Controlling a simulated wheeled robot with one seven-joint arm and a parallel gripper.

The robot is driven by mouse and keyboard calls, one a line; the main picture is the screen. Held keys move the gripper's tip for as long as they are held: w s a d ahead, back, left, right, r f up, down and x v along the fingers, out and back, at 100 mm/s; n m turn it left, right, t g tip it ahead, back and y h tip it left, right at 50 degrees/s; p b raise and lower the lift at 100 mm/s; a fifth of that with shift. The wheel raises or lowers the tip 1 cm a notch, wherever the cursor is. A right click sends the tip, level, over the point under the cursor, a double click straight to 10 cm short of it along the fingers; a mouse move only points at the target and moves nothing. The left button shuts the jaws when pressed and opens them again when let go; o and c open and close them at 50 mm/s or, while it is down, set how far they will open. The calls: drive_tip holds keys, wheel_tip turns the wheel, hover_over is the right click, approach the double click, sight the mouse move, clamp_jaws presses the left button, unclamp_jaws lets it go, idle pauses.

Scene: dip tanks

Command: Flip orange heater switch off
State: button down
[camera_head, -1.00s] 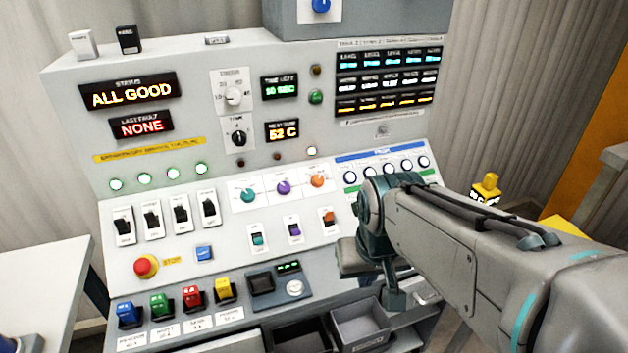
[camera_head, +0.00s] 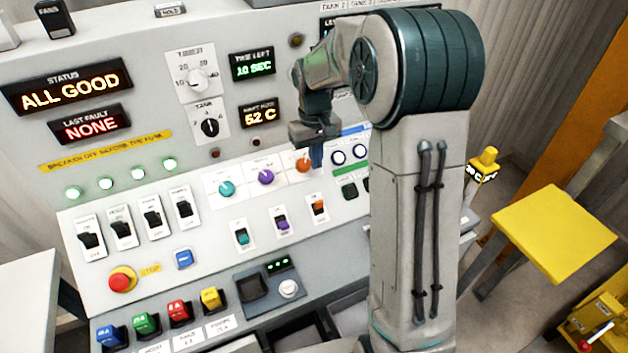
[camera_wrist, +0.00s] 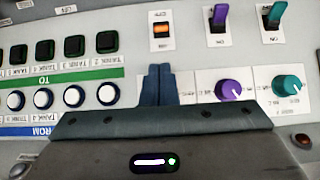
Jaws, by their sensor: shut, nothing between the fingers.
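The orange heater switch (camera_head: 319,207) sits on the sloped panel, right of the purple switch (camera_head: 282,224) and the teal switch (camera_head: 241,237). In the wrist view, turned upside down, the orange switch (camera_wrist: 161,31) lies just beyond my fingertips. Its rocker looks shorter there than the purple and teal levers; I cannot read its position. My gripper (camera_head: 317,158) is shut and empty, in front of the panel by the orange knob (camera_head: 303,162), above the switch in the picture. My closed fingers (camera_wrist: 158,72) point toward the switch, apart from it. The gripper body hides the orange knob in the wrist view.
White round buttons (camera_wrist: 73,96) and dark square buttons (camera_wrist: 75,46) lie beside the switch. Purple (camera_wrist: 230,90) and teal (camera_wrist: 288,88) knobs are close to my gripper. A red stop button (camera_head: 122,279) is lower left. A yellow stool (camera_head: 555,232) stands at right.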

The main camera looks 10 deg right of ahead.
sight(319, 205)
drive_tip(key=shift+s+a, duration=0.1)
drive_tip(key=shift+a, duration=0.1)
drive_tip(key=f, duration=0.6)
drive_tip(key=f+p, duration=0.1)
drive_tip(key=f, duration=0.3)
drive_tip(key=shift+s, duration=0.3)
drive_tip(key=shift+d+b, duration=0.2)
drive_tip(key=shift+b, duration=0.1)
